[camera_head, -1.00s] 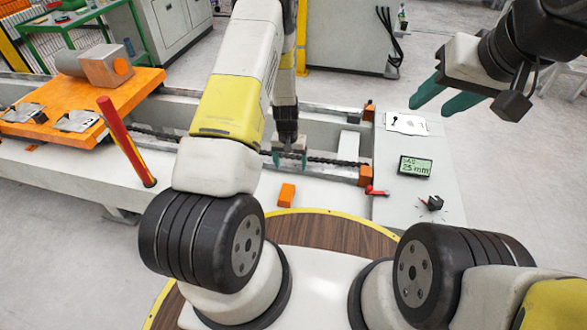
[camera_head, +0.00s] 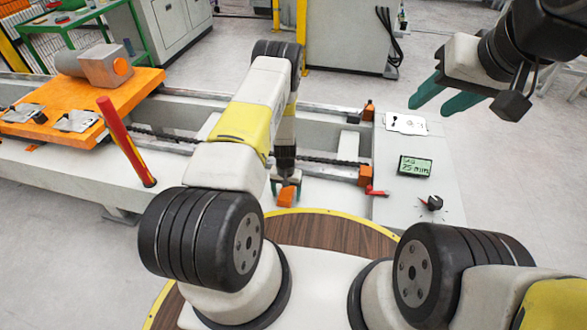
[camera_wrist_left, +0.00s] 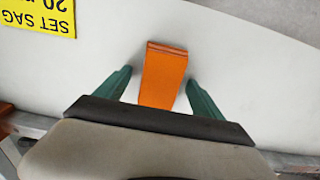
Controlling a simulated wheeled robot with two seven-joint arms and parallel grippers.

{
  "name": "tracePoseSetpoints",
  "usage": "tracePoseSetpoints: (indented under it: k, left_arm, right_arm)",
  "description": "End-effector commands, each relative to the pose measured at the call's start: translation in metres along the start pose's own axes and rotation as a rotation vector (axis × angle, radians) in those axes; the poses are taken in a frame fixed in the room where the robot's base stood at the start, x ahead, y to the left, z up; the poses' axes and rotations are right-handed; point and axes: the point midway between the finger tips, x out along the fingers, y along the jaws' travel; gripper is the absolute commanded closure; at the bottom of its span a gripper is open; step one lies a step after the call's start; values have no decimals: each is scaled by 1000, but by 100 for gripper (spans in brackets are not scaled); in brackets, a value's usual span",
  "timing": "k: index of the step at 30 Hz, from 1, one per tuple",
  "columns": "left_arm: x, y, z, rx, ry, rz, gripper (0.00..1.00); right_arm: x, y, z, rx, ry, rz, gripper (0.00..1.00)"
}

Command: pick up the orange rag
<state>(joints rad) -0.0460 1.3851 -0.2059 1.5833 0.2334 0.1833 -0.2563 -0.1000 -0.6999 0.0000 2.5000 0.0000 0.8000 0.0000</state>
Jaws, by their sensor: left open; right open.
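The orange rag (camera_head: 287,196) is a small folded block lying on the pale bench surface near the rounded wooden edge. In the left wrist view the rag (camera_wrist_left: 162,75) lies between the two green fingers, with clear gaps on both sides. My left gripper (camera_head: 286,186) points down over the rag, and it also shows in the left wrist view (camera_wrist_left: 158,88), open and empty. Whether the fingertips are at the rag's height is hard to tell. My right gripper (camera_head: 447,97) is open and empty, raised at the upper right, away from the rag.
A red bar (camera_head: 127,143) stands tilted at the left beside an orange plate (camera_head: 125,92) bearing metal parts. A display (camera_head: 415,166) and a small black knob (camera_head: 433,203) sit at the right. A yellow label (camera_wrist_left: 38,17) lies near the rag. A chain and rails run behind.

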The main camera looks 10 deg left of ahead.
Motion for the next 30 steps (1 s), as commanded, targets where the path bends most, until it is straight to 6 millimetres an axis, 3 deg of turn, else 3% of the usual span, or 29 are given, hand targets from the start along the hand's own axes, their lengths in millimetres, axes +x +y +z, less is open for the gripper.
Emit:
tracePoseSetpoints:
  k: [5, 15, 17, 25, 30]
  left_arm:
    - [0, 0, 0, 0, 1, 0, 22]
    - [0, 0, 0, 0, 0, 0, 87]
    - [0, 0, 0, 0, 0, 0, 95]
    - [-4, 0, 0, 0, 1, 0, 95]
    - [-17, 0, -1, 0, 2, 0, 95]
  right_arm:
    - [0, 0, 0, 0, 0, 0, 57]
    - [0, 0, 0, 0, 0, 0, 57]
    - [0, 0, 0, 0, 0, 0, 57]
    - [0, 0, 0, 0, 0, 0, 57]
    - [0, 0, 0, 0, 0, 0, 57]
